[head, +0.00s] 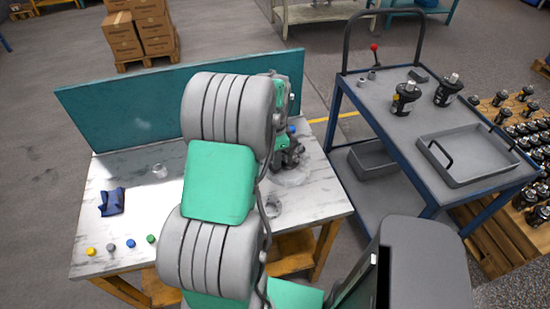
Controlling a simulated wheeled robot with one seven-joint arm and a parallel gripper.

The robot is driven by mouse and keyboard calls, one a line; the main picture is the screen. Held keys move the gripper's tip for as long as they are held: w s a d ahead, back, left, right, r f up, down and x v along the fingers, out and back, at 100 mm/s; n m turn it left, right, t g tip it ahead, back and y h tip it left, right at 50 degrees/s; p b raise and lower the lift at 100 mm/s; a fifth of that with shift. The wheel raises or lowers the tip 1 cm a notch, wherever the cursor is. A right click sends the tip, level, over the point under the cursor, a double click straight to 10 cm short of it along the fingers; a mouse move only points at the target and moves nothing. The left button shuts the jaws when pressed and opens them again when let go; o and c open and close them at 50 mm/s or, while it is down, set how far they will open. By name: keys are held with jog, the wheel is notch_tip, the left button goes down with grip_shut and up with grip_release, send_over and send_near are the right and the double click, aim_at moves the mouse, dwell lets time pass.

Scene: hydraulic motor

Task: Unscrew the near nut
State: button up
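My arm reaches over the white workbench (168,200) and covers its middle. The arm's far end comes down by the teal back panel. A dark grey, partly hidden cluster (287,157) shows below it, at the bench's right side. I cannot tell which of it is my gripper and which is a workpiece. My fingertips cannot be made out, so neither their opening nor what is between them shows. The near nut cannot be made out in this view.
Yellow (90,251), grey, blue and green caps line the bench's front left, with a blue cloth (112,201) behind. A teal panel (120,105) stands along the back. A blue cart (385,125) at right holds two black motors (405,98) and a grey tray (467,155).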

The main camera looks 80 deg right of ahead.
grip_shut()
jog(key=n, duration=0.5)
jog(key=shift+n, duration=0.4)
jog(key=shift+r+n, duration=0.1)
jog(key=shift+n, duration=0.4)
jog(key=shift+r+p, duration=1.35)
jog(key=shift+r, duration=0.65)
